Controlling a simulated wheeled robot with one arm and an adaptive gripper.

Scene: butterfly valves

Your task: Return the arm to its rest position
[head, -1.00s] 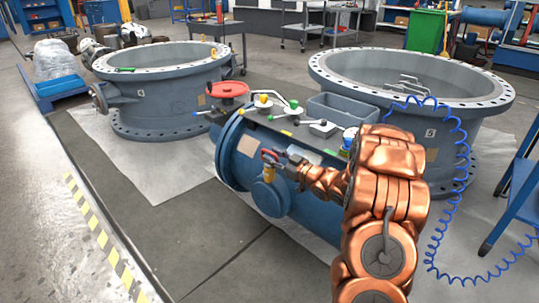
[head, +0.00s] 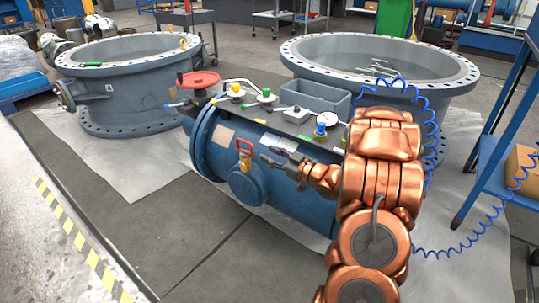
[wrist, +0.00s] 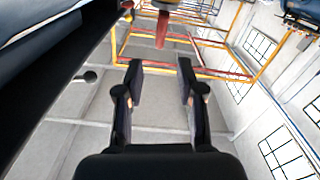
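My copper-coloured arm (head: 378,170) reaches left, bent, in front of the blue pipe body (head: 285,188). My gripper (head: 268,156) is just right of a small red-handled valve (head: 245,152) on a yellow stem, apart from it as far as I can see. In the wrist view my gripper (wrist: 160,68) has its two dark fingers spread, with nothing between them. The red handle (wrist: 162,28) shows beyond the fingertips, near the top.
On the pipe's top are a red handwheel (head: 202,79), several small valves and a grey bin (head: 315,98). Large flanged rings stand behind, left (head: 130,85) and right (head: 440,95). A blue coiled hose (head: 425,110) hangs by my arm. A blue rack (head: 490,150) stands right.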

